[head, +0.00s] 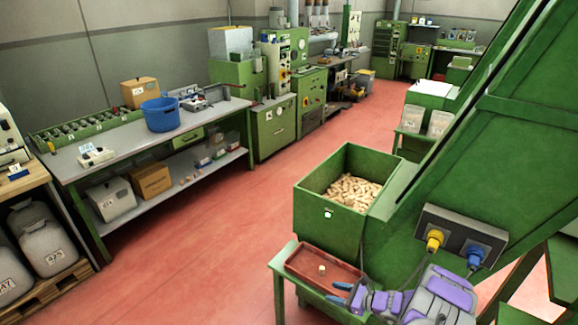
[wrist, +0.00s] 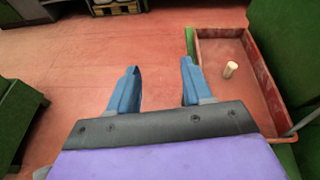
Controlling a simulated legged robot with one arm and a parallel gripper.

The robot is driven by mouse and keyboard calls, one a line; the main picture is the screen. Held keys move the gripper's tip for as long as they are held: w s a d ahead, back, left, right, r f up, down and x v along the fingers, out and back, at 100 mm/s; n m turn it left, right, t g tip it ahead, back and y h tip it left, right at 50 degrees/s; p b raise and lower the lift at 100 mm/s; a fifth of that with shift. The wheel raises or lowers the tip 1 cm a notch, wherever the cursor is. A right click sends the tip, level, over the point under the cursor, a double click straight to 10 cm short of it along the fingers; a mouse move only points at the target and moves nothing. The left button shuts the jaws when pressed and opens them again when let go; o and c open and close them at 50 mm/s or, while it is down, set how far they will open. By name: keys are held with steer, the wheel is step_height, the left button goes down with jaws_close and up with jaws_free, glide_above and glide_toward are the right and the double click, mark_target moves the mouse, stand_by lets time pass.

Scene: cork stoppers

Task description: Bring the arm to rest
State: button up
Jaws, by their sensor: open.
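My gripper (head: 342,293) is at the bottom of the head view, at the front right of the red tray (head: 308,280). In the wrist view my gripper (wrist: 160,88) shows two blue fingers spread apart, with only red floor seen between them. It is open and empty. One pale cork stopper (head: 322,269) stands in the tray, apart from the fingers. The stopper also shows in the wrist view (wrist: 230,69), to the right of the fingers. My purple and grey arm is folded low at the bottom right of the head view.
A green bin (head: 328,214) full of corks (head: 353,190) stands behind the tray. A large green machine (head: 490,130) with a socket box (head: 460,238) rises close on the right. A long workbench (head: 140,139) with a blue tub (head: 161,114) stands left. The red floor (head: 205,240) between is clear.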

steer(key=s+a+r+n+g+y, duration=0.1)
steer(key=s+a+r+n+g, duration=0.5)
steer(key=r, duration=0.5)
steer(key=s+a+r+n+g, duration=0.1)
steer(key=s+a+r+n, duration=0.25)
steer(key=a+r, duration=0.6)
steer(key=s+r+n+g+h, duration=0.4)
steer(key=s+r+n, duration=0.3)
steer(key=s+r, duration=0.5)
steer(key=s+d+r+n+h, duration=0.1)
steer(key=s+d+n+h, duration=0.2)
steer(key=s+d, duration=0.3)
steer(key=s+d+r+n+t+h, duration=0.1)
steer(key=s+d+h, duration=0.5)
steer(key=s, duration=1.1)
steer(key=r+n, duration=0.1)
steer(key=n, duration=0.1)
steer(key=shift+s+d+r+n+t, duration=0.25)
steer(key=shift+s+d+n+t, duration=0.05)
steer(key=shift+d+n, duration=0.1)
steer(key=shift+c, duration=0.7)
steer(key=shift+d, duration=0.1)
